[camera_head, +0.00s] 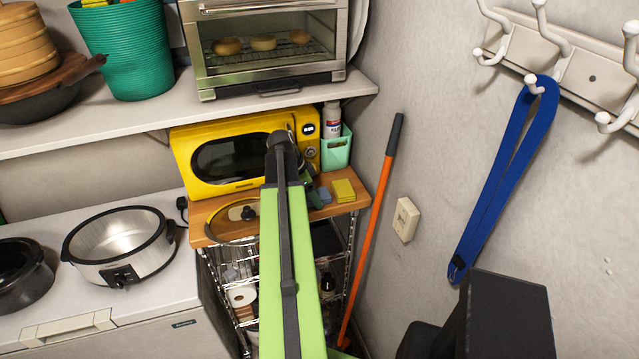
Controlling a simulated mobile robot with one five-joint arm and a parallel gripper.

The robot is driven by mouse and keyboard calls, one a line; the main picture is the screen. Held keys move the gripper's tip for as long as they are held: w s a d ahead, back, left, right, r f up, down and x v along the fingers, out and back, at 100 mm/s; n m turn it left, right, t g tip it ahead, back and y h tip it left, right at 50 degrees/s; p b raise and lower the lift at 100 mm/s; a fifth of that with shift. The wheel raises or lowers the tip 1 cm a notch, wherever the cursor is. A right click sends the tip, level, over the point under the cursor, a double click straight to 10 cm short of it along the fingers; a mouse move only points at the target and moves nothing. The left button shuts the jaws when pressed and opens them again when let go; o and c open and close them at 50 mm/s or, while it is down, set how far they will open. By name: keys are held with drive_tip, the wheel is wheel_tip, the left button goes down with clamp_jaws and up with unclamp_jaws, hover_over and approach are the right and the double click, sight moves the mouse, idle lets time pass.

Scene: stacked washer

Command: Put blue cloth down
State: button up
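My arm reaches forward over a wooden shelf (352,203) in front of the yellow microwave. My gripper (306,174) is at the arm's far end, near the microwave's front, and is mostly hidden by the arm. I cannot tell whether its fingers are open or shut, or whether they hold anything. A small blue piece (322,195) shows on or just above the wooden shelf, right of the arm and close to the gripper. I cannot tell whether it is a cloth or a sponge, or whether the gripper touches it.
A yellow microwave (225,158) and a green caddy (337,150) with a bottle stand on the wooden shelf. Yellow sponges (343,190) and a glass lid (236,217) lie there. An orange-handled pole (377,220) leans right. A blue strap (500,180) hangs on a wall hook.

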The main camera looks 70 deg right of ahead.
sight(307, 197)
drive_tip(key=shift+r, duration=0.1)
drive_tip(key=p+v, duration=0.6)
drive_tip(key=shift+s+r+p, duration=0.1)
drive_tip(key=shift+r+p, duration=0.2)
drive_tip(key=shift+r, duration=0.2)
drive_tip(key=shift+w+a+f+b, duration=0.8)
drive_tip(key=shift+w+f, duration=0.05)
drive_tip(key=shift+w, duration=0.15)
drive_tip(key=w+a, duration=0.3)
drive_tip(key=w, duration=0.1)
drive_tip(key=w+a, duration=0.2)
drive_tip(key=w, duration=0.1)
drive_tip(key=shift+w+a, duration=0.1)
drive_tip(key=shift+a, duration=0.3)
